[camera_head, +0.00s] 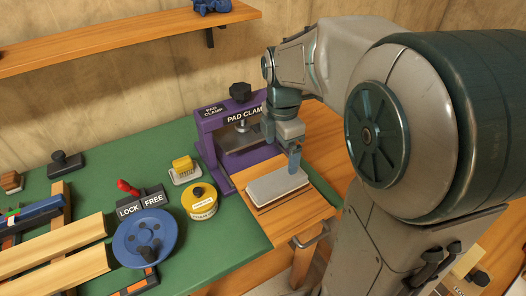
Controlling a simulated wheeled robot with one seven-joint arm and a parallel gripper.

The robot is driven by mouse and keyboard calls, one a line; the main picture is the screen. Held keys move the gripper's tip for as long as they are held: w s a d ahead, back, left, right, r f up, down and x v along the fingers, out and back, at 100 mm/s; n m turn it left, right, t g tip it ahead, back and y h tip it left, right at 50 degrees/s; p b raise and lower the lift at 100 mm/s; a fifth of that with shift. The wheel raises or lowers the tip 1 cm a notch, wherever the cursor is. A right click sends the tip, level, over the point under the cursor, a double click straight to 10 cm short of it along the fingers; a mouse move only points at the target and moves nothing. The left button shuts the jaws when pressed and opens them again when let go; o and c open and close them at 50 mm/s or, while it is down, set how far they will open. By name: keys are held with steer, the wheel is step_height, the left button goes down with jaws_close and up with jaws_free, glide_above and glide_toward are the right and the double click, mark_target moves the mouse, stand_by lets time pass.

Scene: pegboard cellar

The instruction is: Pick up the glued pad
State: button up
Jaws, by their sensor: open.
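The glued pad appears to be the grey-topped rectangular block (277,186) with a thin brown layer under its edge. It lies on a wooden board (306,215) at the front of the purple pad clamp (212,143). My gripper (294,168) points down over the far right end of the pad. Its fingers are open, with one blue finger showing close to the pad. Whether it touches the pad cannot be told, and the other fingertip is hard to make out.
LOCK and FREE labels sit behind the wheel. A wooden shelf (120,38) runs above. The clamp frame stands close behind my gripper.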

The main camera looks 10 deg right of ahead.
mark_target(278, 179)
steer(key=shift+n, duration=0.5)
steer(key=f, duration=0.3)
steer(key=f+b, duration=0.1)
steer(key=f, duration=0.2)
steer(key=f+b, duration=0.1)
steer(key=f, duration=0.2)
steer(key=shift+w, duration=0.3)
steer(key=shift+w+d+f+b, duration=0.15)
steer(key=shift+f+b, duration=0.2)
steer(key=shift+f, duration=0.55)
steer(key=shift+w+a+f+b, duration=0.1)
steer(key=shift+f+b, duration=0.2)
steer(key=shift+f, duration=0.6)
steer(key=shift+w+d+f+b, duration=0.15)
steer(key=shift+f+b, duration=0.2)
steer(key=shift+f, duration=0.55)
steer(key=shift+a, duration=0.1)
steer(key=c, duration=1.1)
